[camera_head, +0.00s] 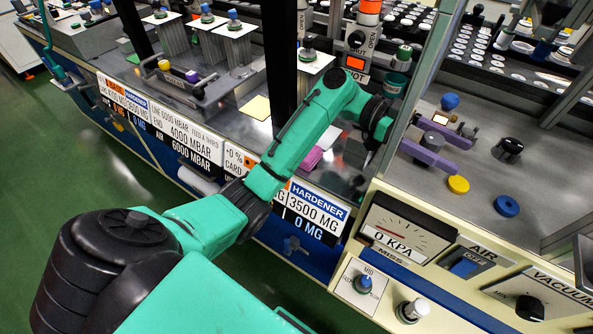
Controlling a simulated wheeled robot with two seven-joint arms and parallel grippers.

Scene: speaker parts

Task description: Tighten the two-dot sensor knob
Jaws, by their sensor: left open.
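My left arm reaches from the lower left across the bench front. Its gripper (369,158) is at the glass-like panel edge, small and partly hidden behind the wrist; it appears empty. Just above the wrist is a sensor-like unit with an orange display (356,63) and a black knob (356,40). Dots on any knob are too small to make out, so I cannot tell which is the two-dot one. My right gripper is not in view.
A purple bar clamp (430,156) lies right of the gripper. A black knob (508,150), a yellow disc (458,184) and a blue disc (507,206) are on the grey deck. A gauge panel (405,232) and a front knob (363,284) are below. A dark post (280,60) stands left of the wrist.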

